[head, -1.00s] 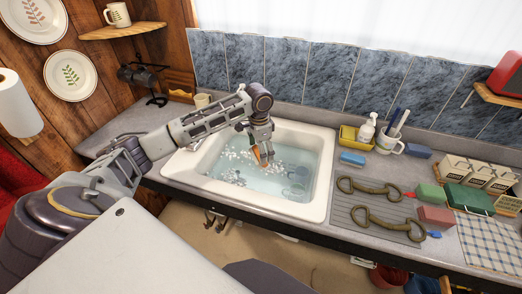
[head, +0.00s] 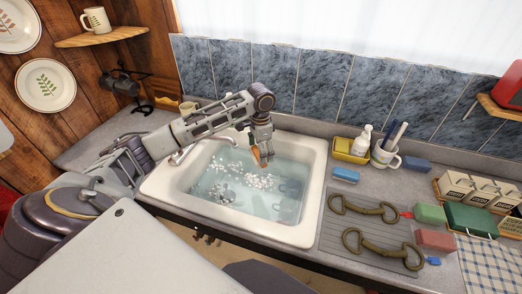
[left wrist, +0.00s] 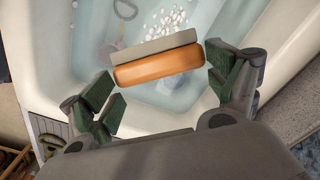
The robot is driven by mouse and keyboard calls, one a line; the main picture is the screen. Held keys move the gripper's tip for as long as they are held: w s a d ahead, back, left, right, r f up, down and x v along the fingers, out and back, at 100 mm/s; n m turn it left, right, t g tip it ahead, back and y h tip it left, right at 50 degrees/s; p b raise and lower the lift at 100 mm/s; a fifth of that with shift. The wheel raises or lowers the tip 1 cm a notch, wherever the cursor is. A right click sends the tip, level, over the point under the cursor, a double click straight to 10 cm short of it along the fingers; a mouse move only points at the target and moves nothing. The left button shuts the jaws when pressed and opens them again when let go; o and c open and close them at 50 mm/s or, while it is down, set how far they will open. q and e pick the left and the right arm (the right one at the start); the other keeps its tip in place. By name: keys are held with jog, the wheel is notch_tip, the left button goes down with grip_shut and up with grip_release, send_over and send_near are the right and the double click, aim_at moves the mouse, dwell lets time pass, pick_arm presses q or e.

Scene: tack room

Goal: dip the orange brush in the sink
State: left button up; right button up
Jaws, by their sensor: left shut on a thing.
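The orange brush (left wrist: 158,67) is held crosswise between the fingers of my left gripper (left wrist: 160,82) in the left wrist view, with a grey strip along its far side. In the head view my left gripper (head: 262,146) points down over the back right part of the white sink (head: 318,190), and a bit of the orange brush (head: 263,158) shows at its fingertips. The sink holds clear bluish water (head: 215,200) with white foam clumps. I cannot tell whether the brush touches the water. My right gripper is not in view.
Right of the sink, a grey ribbed mat (head: 375,227) bears two bronze bits. Behind it are a blue block (head: 345,175), a yellow caddy (head: 351,152) with a soap bottle, and a mug (head: 385,154) holding pens. Green and red blocks stand farther right.

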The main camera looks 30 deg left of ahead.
pick_arm(q)
jog(key=shift+f, duration=0.15)
jog(key=shift+f, duration=2.1)
notch_tip(320, 180, down, 14)
jog(key=b, duration=0.6)
jog(key=shift+f+b, duration=0.2)
jog(key=shift+b, duration=0.15)
jog(key=shift+w+d+p, duration=0.15)
jog(key=shift+d+p, duration=0.45)
dwell(0.3)
